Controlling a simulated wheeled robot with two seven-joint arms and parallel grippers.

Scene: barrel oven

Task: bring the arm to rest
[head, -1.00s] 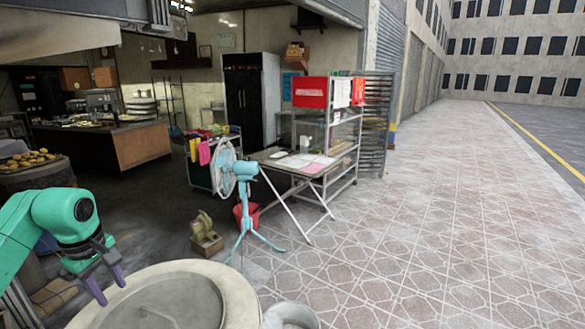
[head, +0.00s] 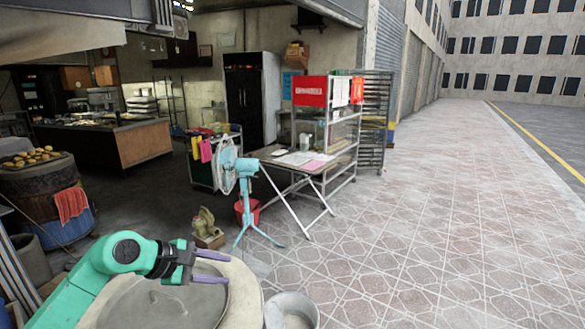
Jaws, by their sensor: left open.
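My left arm comes in from the lower left in green. My left gripper (head: 210,268) is open and empty, with its two purple fingers apart and pointing right. In the picture it lies over the far part of the round barrel oven top (head: 244,290) and its grey lid (head: 150,308). I cannot tell how high it is above them. The arm and gripper hide part of the lid and rim. My right gripper is not in view.
A metal bucket (head: 291,312) stands right of the barrel. A blue fan (head: 244,190) and a folding table (head: 298,161) stand beyond. At left, a barrel (head: 52,222) bears a tray of buns (head: 33,157) and a red cloth (head: 71,204). The paved ground (head: 450,210) at right is clear.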

